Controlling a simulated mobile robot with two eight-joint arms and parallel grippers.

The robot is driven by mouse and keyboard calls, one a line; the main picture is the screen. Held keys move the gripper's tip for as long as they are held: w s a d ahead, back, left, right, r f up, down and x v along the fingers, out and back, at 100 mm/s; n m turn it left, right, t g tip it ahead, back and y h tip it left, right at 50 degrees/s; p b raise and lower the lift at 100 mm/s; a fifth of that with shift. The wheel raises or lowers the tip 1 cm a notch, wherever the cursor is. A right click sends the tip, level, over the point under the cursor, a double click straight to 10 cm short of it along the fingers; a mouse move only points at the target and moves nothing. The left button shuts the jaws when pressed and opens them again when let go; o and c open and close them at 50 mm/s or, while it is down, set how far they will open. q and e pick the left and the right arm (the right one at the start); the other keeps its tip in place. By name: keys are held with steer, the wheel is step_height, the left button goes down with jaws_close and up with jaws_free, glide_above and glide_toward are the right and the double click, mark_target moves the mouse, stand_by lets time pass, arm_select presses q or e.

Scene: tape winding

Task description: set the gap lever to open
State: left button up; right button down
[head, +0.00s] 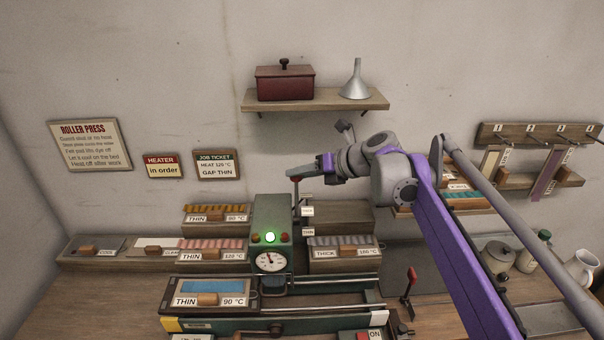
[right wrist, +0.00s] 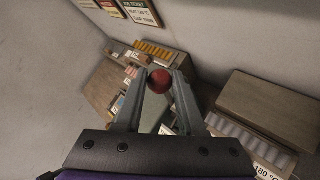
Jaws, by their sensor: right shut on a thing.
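The gap lever (head: 297,198) stands upright on the right side of the green press housing (head: 272,218). Small label plates (head: 307,232) are beside it, one reading THIN; the other is too small to read. My right gripper (head: 299,176) reaches in from the right and is shut on the lever's red knob. In the right wrist view, the red knob (right wrist: 159,81) sits between the two fingertips of that gripper (right wrist: 160,84). My left gripper is not in view.
A green lamp (head: 270,237) glows above a dial gauge (head: 270,261). Labelled wooden trays (head: 345,253) flank the housing. A second red-handled lever (head: 411,278) stands at front right. A shelf (head: 320,101) holds a red box and a funnel above my arm.

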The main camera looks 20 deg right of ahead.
steer(key=shift+w+d+r, duration=0.15)
steer(key=shift+w+r, duration=0.05)
steer(key=c, duration=0.8)
jaws_free()
steer(key=shift+o, duration=1.4)
steer(key=shift+w+f, duration=0.2)
steer(key=shift+w, duration=0.05)
steer(key=shift+s, duration=0.1)
steer(key=shift+s, duration=0.15)
steer(key=v, duration=1)
steer(key=shift+d+r, duration=0.15)
steer(key=shift+r, duration=0.1)
steer(key=shift+s, duration=0.15)
